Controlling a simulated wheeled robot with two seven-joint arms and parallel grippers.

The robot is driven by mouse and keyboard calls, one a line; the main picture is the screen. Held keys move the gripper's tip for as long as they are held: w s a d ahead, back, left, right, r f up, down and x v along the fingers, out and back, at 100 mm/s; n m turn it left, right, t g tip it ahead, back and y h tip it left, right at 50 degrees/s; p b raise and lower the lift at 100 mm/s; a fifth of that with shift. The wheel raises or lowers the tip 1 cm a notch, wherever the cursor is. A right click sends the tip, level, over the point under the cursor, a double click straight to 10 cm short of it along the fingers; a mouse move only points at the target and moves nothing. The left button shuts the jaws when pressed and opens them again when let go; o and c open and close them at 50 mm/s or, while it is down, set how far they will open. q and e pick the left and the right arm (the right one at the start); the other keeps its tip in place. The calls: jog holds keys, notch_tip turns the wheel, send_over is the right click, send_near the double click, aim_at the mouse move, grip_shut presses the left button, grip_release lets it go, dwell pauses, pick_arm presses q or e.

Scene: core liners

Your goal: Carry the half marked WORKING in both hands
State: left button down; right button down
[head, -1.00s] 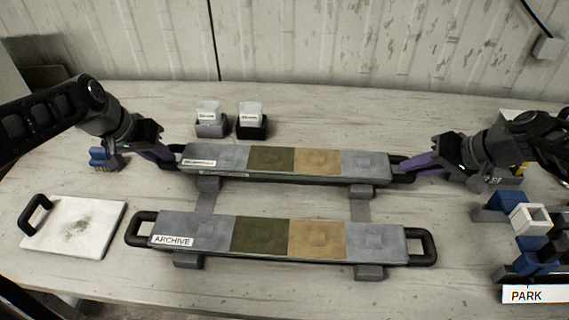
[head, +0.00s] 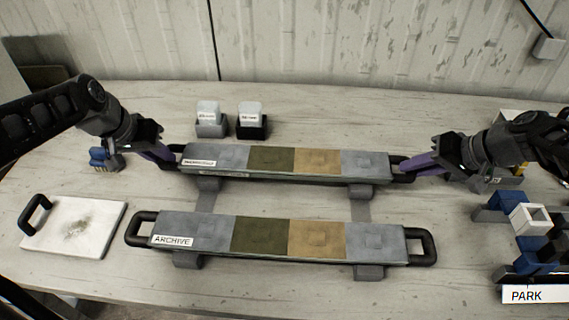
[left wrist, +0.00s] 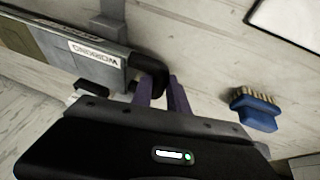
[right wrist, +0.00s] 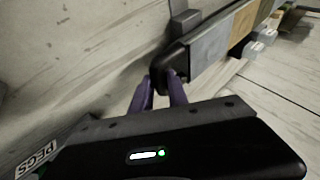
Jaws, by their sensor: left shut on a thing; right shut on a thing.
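The half marked WORKING (head: 271,162) is the far long liner, with grey, olive and tan patches and a black handle at each end. Its WORKING label shows in the left wrist view (left wrist: 95,53). My left gripper (head: 172,159) is shut on its left handle, and the purple fingers close on that handle in the left wrist view (left wrist: 160,82). My right gripper (head: 405,166) is shut on its right handle, also seen in the right wrist view (right wrist: 163,82). The liner is level, at or just above its grey supports (head: 208,186); any gap is too small to tell.
The ARCHIVE half (head: 262,236) lies parallel in front on its own supports. A white board (head: 95,215) lies at left, a blue brush (head: 104,158) behind it. Two small labelled blocks (head: 209,115) (head: 250,113) stand behind. Blue, white and black pieces (head: 527,217) stand right, by a PARK sign (head: 534,295).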

notch_tip(320, 180, up, 12)
jog(key=p, duration=1.2)
jog(key=shift+w+r, duration=0.1)
dwell(0.6)
jog(key=shift+d, duration=0.1)
dwell(0.4)
